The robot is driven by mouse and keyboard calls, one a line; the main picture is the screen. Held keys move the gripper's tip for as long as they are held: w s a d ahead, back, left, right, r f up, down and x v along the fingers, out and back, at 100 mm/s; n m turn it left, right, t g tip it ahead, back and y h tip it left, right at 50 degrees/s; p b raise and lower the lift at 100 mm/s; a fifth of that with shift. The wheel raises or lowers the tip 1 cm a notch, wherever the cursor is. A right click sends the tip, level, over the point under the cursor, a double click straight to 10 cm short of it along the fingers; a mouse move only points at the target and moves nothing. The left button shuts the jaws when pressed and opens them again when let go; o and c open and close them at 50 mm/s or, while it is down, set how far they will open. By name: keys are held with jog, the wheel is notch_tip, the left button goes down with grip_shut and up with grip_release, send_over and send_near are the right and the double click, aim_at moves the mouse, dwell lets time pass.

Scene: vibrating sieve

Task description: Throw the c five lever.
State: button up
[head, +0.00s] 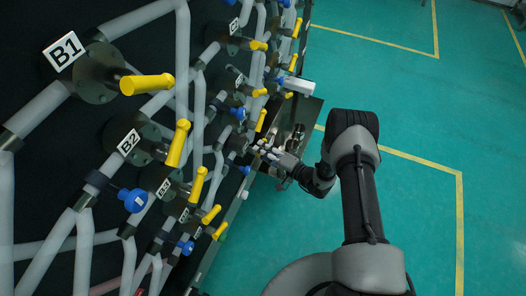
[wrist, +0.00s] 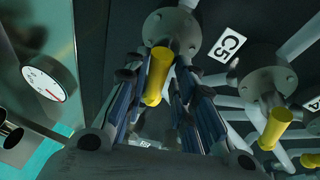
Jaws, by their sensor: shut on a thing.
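The C5 lever (wrist: 157,76) is a yellow handle on a grey round valve body (wrist: 172,30) in the wrist view. The white C5 label (wrist: 231,45) is just to its right. The fingers of my gripper (wrist: 160,92) stand on both sides of the yellow handle and are shut on it. In the head view my gripper (head: 268,152) reaches left to the lower part of the dark panel. The C5 label cannot be read there, and I cannot tell its lever apart from the others.
Another yellow lever (wrist: 275,128) is close on the right in the wrist view. A round gauge (wrist: 48,80) on a metal plate is at the left. In the head view, pipes and levers such as the B1 lever (head: 147,84) crowd the panel. The green floor (head: 400,110) at right is clear.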

jog(key=m+g+b, duration=0.1)
jog(key=m, duration=0.1)
jog(key=f+m+g+b, duration=0.1)
jog(key=m, duration=0.1)
jog(key=shift+d+f, duration=0.15)
jog(key=shift+f, duration=0.05)
grip_shut()
jog(key=shift+s+f+m+g+b, duration=0.1)
jog(key=shift+m+g+b, duration=0.25)
jog(key=shift+m, duration=0.25)
jog(key=shift+s+f+m+g+b, duration=0.1)
jog(key=shift+m+g+b, duration=0.2)
jog(key=shift+m, duration=0.3)
jog(key=o, duration=0.8)
grip_release()
jog(key=shift+o, duration=0.2)
jog(key=shift+r, duration=0.1)
jog(key=shift+w+r, duration=0.15)
jog(key=shift+w, duration=0.05)
